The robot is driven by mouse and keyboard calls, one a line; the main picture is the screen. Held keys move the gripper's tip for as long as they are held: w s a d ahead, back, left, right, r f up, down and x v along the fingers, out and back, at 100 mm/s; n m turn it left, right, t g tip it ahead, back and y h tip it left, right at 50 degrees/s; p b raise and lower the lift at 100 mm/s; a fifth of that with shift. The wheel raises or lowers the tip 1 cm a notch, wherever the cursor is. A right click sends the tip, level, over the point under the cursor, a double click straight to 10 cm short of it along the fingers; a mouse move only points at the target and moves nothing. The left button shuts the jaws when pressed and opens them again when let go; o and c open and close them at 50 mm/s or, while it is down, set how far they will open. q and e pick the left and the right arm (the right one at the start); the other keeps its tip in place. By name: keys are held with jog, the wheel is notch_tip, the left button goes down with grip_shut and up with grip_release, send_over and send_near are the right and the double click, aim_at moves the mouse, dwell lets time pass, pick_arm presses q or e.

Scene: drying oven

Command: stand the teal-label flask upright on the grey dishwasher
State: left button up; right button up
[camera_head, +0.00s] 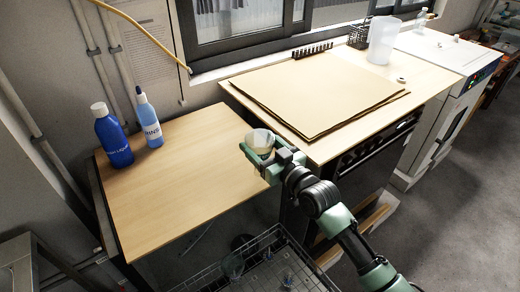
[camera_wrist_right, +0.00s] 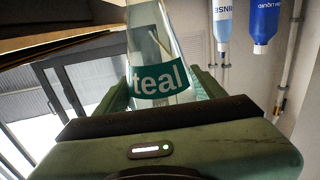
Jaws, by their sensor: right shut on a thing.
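The teal-label flask (camera_head: 260,140) is held in my right gripper (camera_head: 264,160), above the right edge of the low wooden table. In the right wrist view the clear flask (camera_wrist_right: 160,85) shows its "teal" label between the fingers. My left gripper is not in view. I cannot tell for sure which unit is the grey dishwasher; a pale grey-white cabinet (camera_head: 440,50) with a control panel stands far right.
A blue bottle (camera_head: 112,138) and a light-blue rinse bottle (camera_head: 149,122) stand on the low table (camera_head: 185,185). A wire rack (camera_head: 262,268) with glassware lies below. Brown sheets (camera_head: 318,92), a pitcher (camera_head: 382,40) and a black rack (camera_head: 312,51) are on the higher bench.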

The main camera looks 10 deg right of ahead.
aim_at(265, 157)
notch_tip(265, 157, down, 2)
jog(key=shift+f, duration=0.3)
jog(key=o, duration=1.6)
jog(key=shift+s+f+b, duration=0.1)
jog(key=shift+b, duration=0.25)
jog(key=v, duration=0.5)
jog(key=b+v, duration=0.1)
jog(key=v, duration=0.1)
jog(key=shift+s+r, duration=0.35)
